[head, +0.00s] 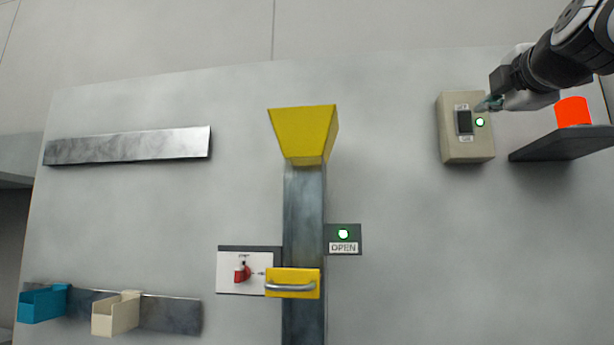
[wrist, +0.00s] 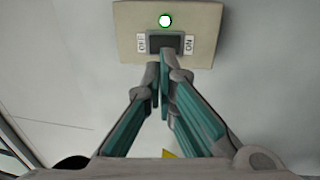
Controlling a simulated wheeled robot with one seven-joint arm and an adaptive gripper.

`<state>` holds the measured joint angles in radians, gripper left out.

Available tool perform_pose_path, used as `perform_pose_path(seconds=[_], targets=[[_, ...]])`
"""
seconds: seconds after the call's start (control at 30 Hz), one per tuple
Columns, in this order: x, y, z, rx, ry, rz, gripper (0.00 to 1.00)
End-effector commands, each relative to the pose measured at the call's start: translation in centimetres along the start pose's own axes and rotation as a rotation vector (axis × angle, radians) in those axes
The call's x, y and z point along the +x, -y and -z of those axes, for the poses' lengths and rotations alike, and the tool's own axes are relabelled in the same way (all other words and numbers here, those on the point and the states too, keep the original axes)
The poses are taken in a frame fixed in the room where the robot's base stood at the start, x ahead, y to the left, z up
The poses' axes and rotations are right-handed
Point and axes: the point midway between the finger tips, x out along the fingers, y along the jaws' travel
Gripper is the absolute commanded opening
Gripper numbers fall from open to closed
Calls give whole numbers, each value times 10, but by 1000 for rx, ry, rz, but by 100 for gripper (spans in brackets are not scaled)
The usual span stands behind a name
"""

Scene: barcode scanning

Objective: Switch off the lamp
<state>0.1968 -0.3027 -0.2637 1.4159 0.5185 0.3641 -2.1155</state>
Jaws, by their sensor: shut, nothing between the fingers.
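A beige switch box (head: 453,146) is fixed to the grey panel at the upper right. It carries a dark rocker switch (head: 464,121) between two small labels, and a round lamp (head: 480,122) that glows white-green. In the wrist view the box (wrist: 128,22) is at the top, with the lit lamp (wrist: 165,20) above the rocker (wrist: 165,43); the labels at its two ends read OFF and ON. My gripper (head: 485,104) is shut and empty, its fingertips (wrist: 161,66) close to the rocker. I cannot tell whether they touch it, or which way the rocker is tilted.
A dark shelf (head: 560,147) with an orange-red cylinder (head: 573,111) sits just right of the box, near my arm. A yellow chute (head: 303,132), a yellow handled block (head: 293,284) and an OPEN sign (head: 343,247) are farther left. Panel below the box is clear.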

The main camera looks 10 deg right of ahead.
Motion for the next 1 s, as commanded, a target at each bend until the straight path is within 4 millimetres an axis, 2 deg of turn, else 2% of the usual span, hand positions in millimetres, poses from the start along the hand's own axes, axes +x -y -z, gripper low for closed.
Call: perform_pose_path(seconds=[0.03, 0.2, 0.4, 0.6, 1.0], targets=[[12, 0, 0, 0, 0, 4, 0], [43, -1, 0, 0, 1, 2, 0], [70, -1, 0, 0, 0, 2, 0], [81, 0, 0, 0, 1, 0, 0], [82, 0, 0, 0, 0, 2, 0]])
